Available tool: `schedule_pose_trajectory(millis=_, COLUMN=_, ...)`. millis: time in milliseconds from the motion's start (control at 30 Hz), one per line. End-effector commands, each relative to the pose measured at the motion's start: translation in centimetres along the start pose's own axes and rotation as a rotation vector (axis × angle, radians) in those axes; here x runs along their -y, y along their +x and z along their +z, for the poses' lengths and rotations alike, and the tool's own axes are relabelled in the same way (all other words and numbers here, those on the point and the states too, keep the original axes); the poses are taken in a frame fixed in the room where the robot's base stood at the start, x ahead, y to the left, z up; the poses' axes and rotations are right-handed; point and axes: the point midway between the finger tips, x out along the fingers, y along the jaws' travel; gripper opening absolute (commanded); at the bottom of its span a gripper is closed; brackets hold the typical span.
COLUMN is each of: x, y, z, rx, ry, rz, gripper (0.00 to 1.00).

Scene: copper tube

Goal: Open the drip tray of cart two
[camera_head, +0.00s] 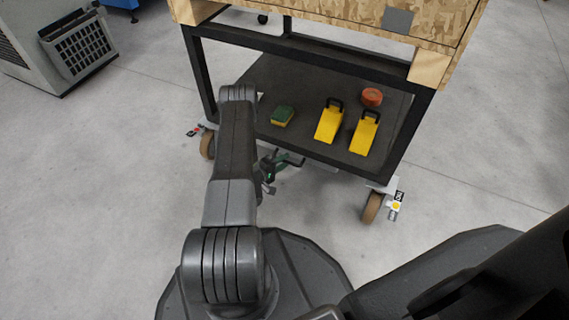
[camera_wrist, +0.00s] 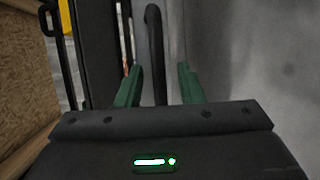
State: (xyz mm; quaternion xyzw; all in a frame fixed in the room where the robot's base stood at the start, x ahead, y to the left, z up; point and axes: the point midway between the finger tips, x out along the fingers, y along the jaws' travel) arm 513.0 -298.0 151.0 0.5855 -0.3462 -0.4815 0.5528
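The cart (camera_head: 425,100) has a dark frame and a dark lower shelf. A black bent bar, which looks like a handle (camera_head: 292,157), sticks out below the shelf's front edge. In the wrist view the black bar (camera_wrist: 154,45) runs between my green fingers. My gripper (camera_head: 270,168) is at this bar, low in front of the cart. It also shows in the wrist view (camera_wrist: 160,85), open, with a finger on each side of the bar and visible gaps. The drip tray's body is not clearly visible; the shelf and my arm hide much there.
On the lower shelf are two yellow wedges (camera_head: 329,122) (camera_head: 364,135), a green-yellow sponge (camera_head: 283,116) and an orange roll (camera_head: 372,96). A wooden box (camera_head: 340,14) tops the cart. Caster wheels (camera_head: 371,208) stand at its corners. A grey cabinet (camera_head: 78,45) is far left. The front floor is clear.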

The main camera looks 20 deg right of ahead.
Motion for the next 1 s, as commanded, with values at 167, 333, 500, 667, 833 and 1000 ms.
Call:
schedule_pose_trajectory(millis=167, x=0.0, y=1.0, z=0.0, rx=0.0, ry=0.001, rz=0.001, gripper=0.34)
schedule_pose_trajectory(millis=333, x=-0.1, y=1.1, z=0.0, rx=-0.001, ry=0.0, rz=0.001, gripper=0.34)
schedule_pose_trajectory(millis=500, x=-0.1, y=1.1, z=0.0, rx=-0.001, ry=0.0, rz=0.001, gripper=0.18)
schedule_pose_trajectory(millis=667, x=-0.1, y=1.1, z=0.0, rx=-0.001, ry=0.0, rz=0.001, gripper=0.0)
schedule_pose_trajectory(millis=833, x=0.0, y=1.0, z=0.0, rx=-0.001, ry=0.0, rz=0.0, gripper=0.0)
schedule_pose_trajectory(millis=1000, x=0.2, y=-0.2, z=0.5, rx=-0.003, ry=-0.004, rz=-0.002, gripper=0.0)
